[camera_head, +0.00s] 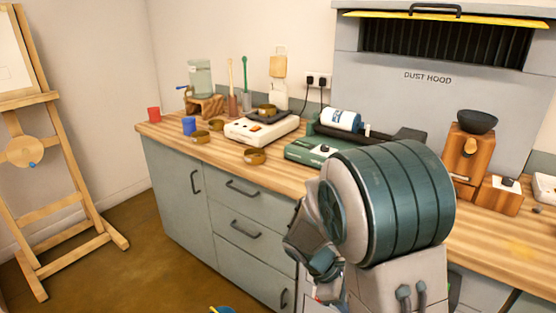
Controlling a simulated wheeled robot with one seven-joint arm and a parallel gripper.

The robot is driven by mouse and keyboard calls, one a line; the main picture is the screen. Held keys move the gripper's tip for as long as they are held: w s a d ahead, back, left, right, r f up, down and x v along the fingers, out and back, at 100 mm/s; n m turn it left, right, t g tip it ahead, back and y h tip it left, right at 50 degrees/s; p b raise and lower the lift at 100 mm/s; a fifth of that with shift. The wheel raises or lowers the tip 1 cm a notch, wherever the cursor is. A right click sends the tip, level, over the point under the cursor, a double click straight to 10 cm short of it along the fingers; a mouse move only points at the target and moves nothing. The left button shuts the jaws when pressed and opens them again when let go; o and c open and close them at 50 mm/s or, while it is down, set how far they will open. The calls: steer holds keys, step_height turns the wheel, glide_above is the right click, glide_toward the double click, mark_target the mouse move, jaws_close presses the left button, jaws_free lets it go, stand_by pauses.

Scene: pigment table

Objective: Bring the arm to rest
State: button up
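A large teal-banded link of my arm (395,200) fills the lower right of the view, in front of the counter. Smaller dark joints of my arm (318,255) hang at its left side, partly hidden behind it. No gripper fingers show, so I cannot see whether my gripper holds anything. The arm hides part of the counter front and the worktop behind it.
A wooden worktop (185,152) carries a red cup (154,114), a blue cup (189,126), several brass bowls, a white scale (262,131), a green roller machine (310,151) and a wooden grinder (463,158). An easel (55,120) stands left.

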steer(key=s+r+m+t+y+p, duration=0.1)
steer(key=s+r+m+y+p, duration=0.1)
steer(key=s+r+m, duration=0.2)
steer(key=s+a+r+m+t+y+p, duration=0.1)
steer(key=s+r+m+y+p, duration=0.1)
steer(key=r, duration=0.8)
steer(key=s+a+r+m+t+y+p, duration=0.1)
steer(key=s+r+m+t+y+p, duration=0.1)
steer(key=r+m, duration=0.5)
steer(key=s+r+y+p, duration=0.1)
steer(key=s+p, duration=0.1)
steer(key=s, duration=0.1)
steer(key=shift+s+a+m, duration=0.15)
steer(key=shift+s+m, duration=0.15)
steer(key=shift+s, duration=0.1)
